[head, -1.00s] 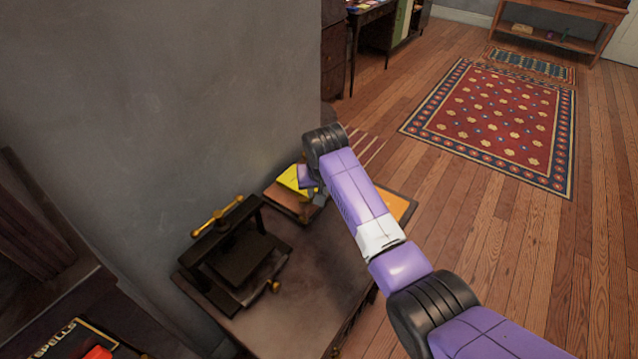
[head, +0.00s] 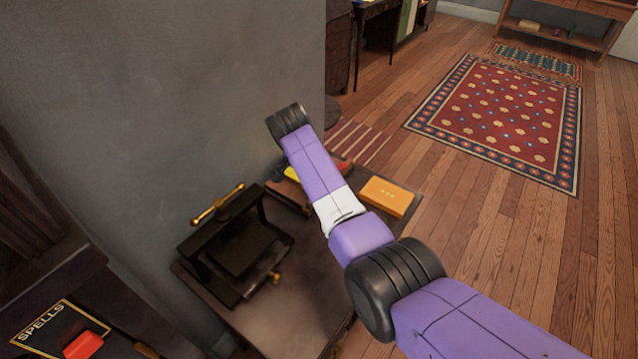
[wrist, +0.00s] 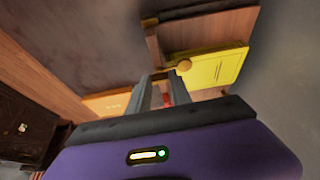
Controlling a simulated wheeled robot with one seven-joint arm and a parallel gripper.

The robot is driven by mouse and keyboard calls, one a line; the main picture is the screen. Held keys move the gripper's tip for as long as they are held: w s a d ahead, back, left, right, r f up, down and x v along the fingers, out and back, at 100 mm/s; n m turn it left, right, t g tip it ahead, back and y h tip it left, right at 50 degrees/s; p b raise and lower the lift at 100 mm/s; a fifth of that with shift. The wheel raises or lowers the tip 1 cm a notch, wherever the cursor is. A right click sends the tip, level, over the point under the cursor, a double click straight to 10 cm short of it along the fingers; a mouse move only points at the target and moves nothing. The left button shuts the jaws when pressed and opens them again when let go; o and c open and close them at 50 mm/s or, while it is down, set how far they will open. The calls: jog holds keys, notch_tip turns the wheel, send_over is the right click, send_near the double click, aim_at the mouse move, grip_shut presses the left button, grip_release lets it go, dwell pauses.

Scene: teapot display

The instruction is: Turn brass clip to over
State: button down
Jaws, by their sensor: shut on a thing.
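The brass clip (wrist: 181,66) is a small gold, rounded piece at my fingertips in the wrist view, at the left edge of a yellow pad (wrist: 222,68). The pad lies against a brown wooden board (wrist: 205,32). My gripper (wrist: 163,76) has its fingers close together at the clip. The fingers hide part of it, so its exact tilt is unclear. In the head view my arm covers the gripper and clip; only a bit of the yellow pad (head: 291,174) shows beside the arm.
A dark press (head: 235,245) with brass handles stands on the table (head: 300,307), close to the grey wall (head: 170,90). An orange book (head: 387,197) lies at the table's right corner. A spells book (head: 50,330) is at lower left. Wooden floor is open at right.

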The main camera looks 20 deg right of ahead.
jog(key=shift+m, duration=0.3)
jog(key=c, duration=1.2)
grip_release()
jog(key=shift+o, duration=0.2)
jog(key=shift+r, duration=0.1)
jog(key=v, duration=0.7)
jog(key=shift+a+r, duration=0.25)
jog(key=shift+r, duration=0.05)
jog(key=shift+w, duration=0.1)
